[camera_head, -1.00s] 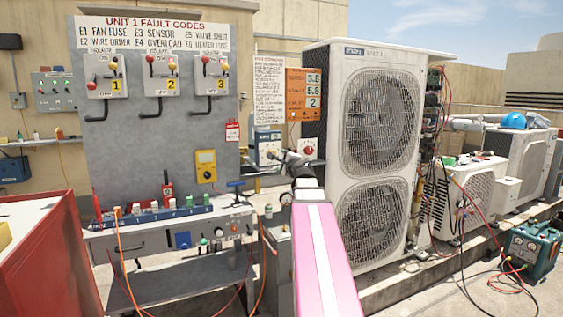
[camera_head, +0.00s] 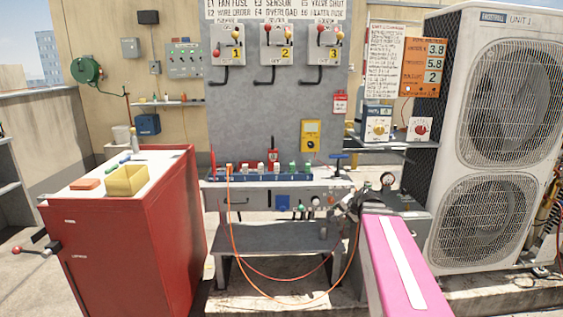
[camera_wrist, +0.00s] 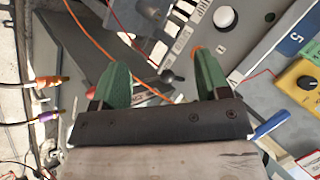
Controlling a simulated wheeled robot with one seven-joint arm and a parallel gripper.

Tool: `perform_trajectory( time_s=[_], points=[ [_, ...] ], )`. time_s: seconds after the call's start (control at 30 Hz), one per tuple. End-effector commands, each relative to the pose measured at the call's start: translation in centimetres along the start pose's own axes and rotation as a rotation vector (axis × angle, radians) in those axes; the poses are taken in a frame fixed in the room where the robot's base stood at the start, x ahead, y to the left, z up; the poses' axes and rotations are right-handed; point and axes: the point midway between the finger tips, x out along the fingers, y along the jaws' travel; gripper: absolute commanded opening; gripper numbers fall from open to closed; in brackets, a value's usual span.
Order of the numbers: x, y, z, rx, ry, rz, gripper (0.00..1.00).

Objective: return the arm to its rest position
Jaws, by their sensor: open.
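My arm, a pink link with a white stripe (camera_head: 400,262), reaches from the bottom right of the head view toward the workbench. My gripper (camera_wrist: 160,70) shows in the wrist view with two green fingers spread apart and nothing held between them. In the head view the dark wrist end is small and overlaps the right side of the bench, so its fingers are hard to make out. The wrist view looks onto the grey bench panel, with an orange cable and a dark knob beyond the fingers. I cannot tell whether the fingers touch anything.
A red cabinet (camera_head: 165,235) with a yellow bin (camera_head: 126,181) stands left. The grey bench (camera_head: 280,232) has a hanging orange cable (camera_head: 237,240). Behind it is a board with several switches. A large white condenser unit (camera_head: 437,235) stands close right of my arm. Floor shows between cabinet and bench.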

Motion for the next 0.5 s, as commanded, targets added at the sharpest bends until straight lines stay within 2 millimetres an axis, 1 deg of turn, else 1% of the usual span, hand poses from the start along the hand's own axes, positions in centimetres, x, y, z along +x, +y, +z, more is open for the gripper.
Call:
perform_trajectory(
  time_s=[0.03,0.07,0.1,0.17,0.2,0.3,0.4,0.5],
  points=[
    [1.1,1.5,2.8,-0.072,-0.055,0.062,0.69],
    [1.6,2.4,4.2,-0.118,-0.087,0.101,0.69],
    [2.3,3.6,6.0,-0.181,-0.132,0.152,0.69],
    [3.0,5.5,8.8,-0.273,-0.201,0.227,0.69],
    [3.3,6.7,10.4,-0.333,-0.245,0.276,0.69],
    [3.7,9.6,14.1,-0.470,-0.353,0.386,0.69],
    [3.6,12.0,16.7,-0.577,-0.442,0.474,0.69],
    [3.5,13.5,18.3,-0.650,-0.503,0.532,0.69]
  ],
)
